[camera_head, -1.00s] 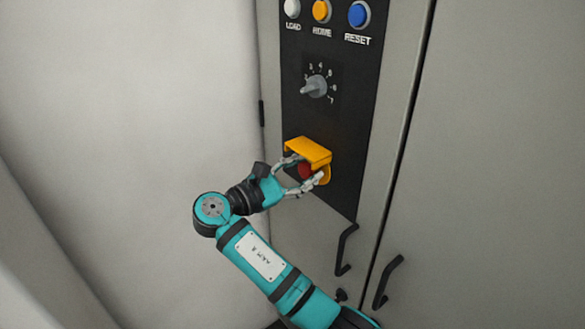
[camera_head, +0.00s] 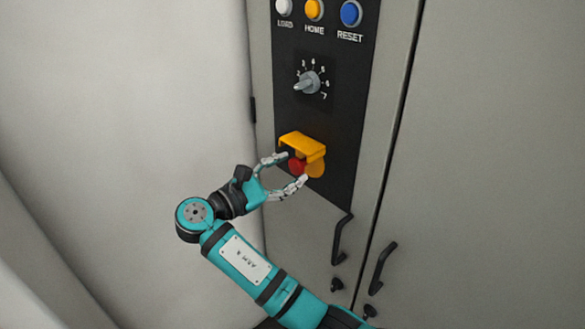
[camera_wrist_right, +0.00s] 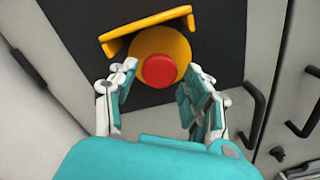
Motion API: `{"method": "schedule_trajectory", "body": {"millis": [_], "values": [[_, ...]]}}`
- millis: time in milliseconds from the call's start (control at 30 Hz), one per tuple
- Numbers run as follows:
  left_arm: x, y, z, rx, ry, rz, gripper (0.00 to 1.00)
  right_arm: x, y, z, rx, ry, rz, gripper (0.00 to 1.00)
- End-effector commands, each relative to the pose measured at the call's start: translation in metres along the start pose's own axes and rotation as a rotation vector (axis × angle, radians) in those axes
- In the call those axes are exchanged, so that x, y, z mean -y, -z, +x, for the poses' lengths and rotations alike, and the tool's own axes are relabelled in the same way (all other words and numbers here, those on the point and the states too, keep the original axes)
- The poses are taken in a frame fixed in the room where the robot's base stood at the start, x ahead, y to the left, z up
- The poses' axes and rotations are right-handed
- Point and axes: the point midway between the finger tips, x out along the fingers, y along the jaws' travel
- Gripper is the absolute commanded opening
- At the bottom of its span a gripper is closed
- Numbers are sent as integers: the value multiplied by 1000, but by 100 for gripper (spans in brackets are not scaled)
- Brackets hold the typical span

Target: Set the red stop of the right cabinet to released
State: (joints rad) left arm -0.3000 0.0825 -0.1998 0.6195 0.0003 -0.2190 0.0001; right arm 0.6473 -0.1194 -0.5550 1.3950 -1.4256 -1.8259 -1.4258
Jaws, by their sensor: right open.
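The red stop (camera_head: 297,167) is a round red button on a yellow base, under a yellow hood (camera_head: 302,146), low on the black panel of the cabinet. In the right wrist view the red stop (camera_wrist_right: 159,71) shows whole, just beyond the fingertips. My right gripper (camera_head: 287,172) is open in front of it, one finger to each side. In the right wrist view the gripper (camera_wrist_right: 160,80) has clear space between its fingers and the button. Whether the stop is pressed in or out I cannot tell. My left gripper is not in view.
Above the stop are a grey rotary knob (camera_head: 307,81) and white (camera_head: 284,7), yellow (camera_head: 314,9) and blue (camera_head: 351,14) buttons. Black door handles (camera_head: 341,240) stick out below on the right. The yellow hood overhangs the stop. The space left of the arm is free.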

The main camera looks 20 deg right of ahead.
Motion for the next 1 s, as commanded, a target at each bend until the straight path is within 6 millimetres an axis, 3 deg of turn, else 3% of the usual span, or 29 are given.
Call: {"method": "schedule_trajectory", "body": {"millis": [200, 367, 867, 967, 1000], "values": [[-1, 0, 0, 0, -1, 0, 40, 0, 1, -39, -3, -1, -1, 49], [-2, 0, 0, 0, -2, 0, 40, 0, 1, -53, -2, 0, -1, 49], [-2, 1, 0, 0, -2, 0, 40, 1, 3, -55, -5, -2, -4, 49], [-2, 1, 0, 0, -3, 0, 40, 8, 24, -50, -38, -17, -25, 49], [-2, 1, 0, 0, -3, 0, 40, 13, 40, -47, -66, -28, -38, 49]]}}
